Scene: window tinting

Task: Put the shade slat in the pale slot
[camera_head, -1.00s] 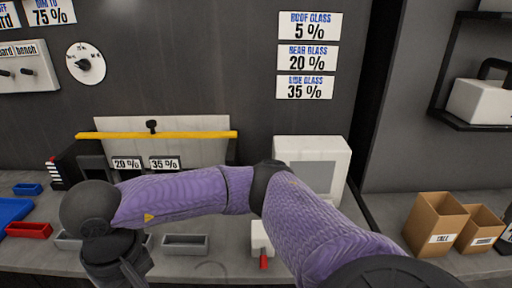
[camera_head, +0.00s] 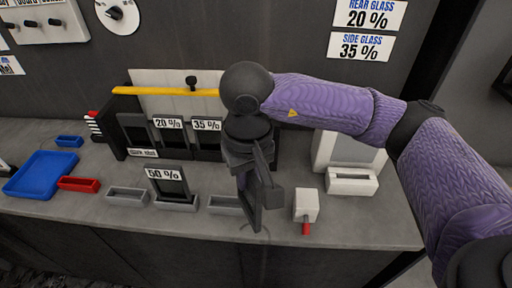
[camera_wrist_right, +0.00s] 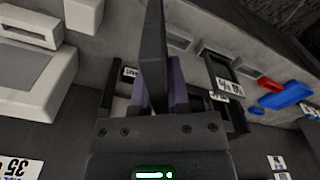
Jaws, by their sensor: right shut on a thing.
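My right gripper (camera_head: 250,185) is shut on a dark, thin slat (camera_head: 254,212), which hangs down steeply over the front of the bench. In the right wrist view the slat (camera_wrist_right: 152,45) stands between the fingers (camera_wrist_right: 158,95). Dark panels labelled 20% (camera_head: 168,140) and 35% (camera_head: 206,140) stand in a black rack behind. The rack has a small label (camera_head: 143,153), apparently "dark slot". I cannot make out a label for a pale slot. A white block with a slot (camera_head: 352,181) stands right of the gripper. My left gripper is not in view.
A panel labelled 50% (camera_head: 172,184) stands in a grey holder. Grey holders (camera_head: 127,196) (camera_head: 225,206) sit on either side. A white block with a red handle (camera_head: 306,207) is near the gripper. A blue tray (camera_head: 42,174) and red tray (camera_head: 79,184) lie left.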

